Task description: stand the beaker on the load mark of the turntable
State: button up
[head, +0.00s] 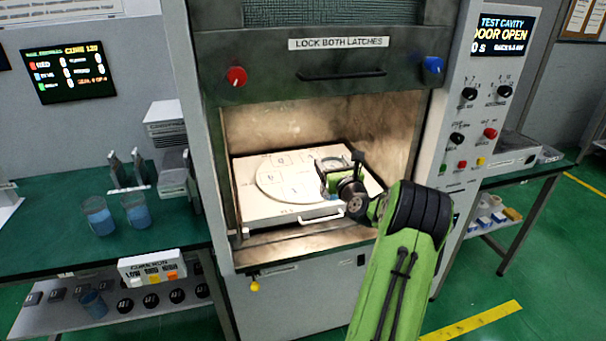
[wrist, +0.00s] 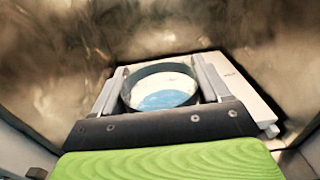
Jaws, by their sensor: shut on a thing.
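My gripper (head: 341,168) reaches into the open cavity, over the right part of the turntable. In the wrist view its two fingers (wrist: 163,92) are closed on either side of a beaker (wrist: 163,83) with blue liquid, seen from above. In the head view the beaker is mostly hidden by the gripper. The turntable (head: 270,186) is a pale disc with marked squares on a white pull-out tray (head: 280,214). The load mark cannot be told apart under the gripper. Whether the beaker touches the turntable cannot be told.
Two beakers with blue liquid (head: 98,216) stand on the green bench (head: 60,238) at the left. The cavity walls (head: 300,120) close in around my gripper. A panel labelled "LOCK BOTH LATCHES" (head: 338,43) is above the opening. The display (head: 502,36) reads "DOOR OPEN".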

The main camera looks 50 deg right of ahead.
aim_at(303, 172)
jog(key=i+l, duration=0.75)
jog(key=i, duration=0.1)
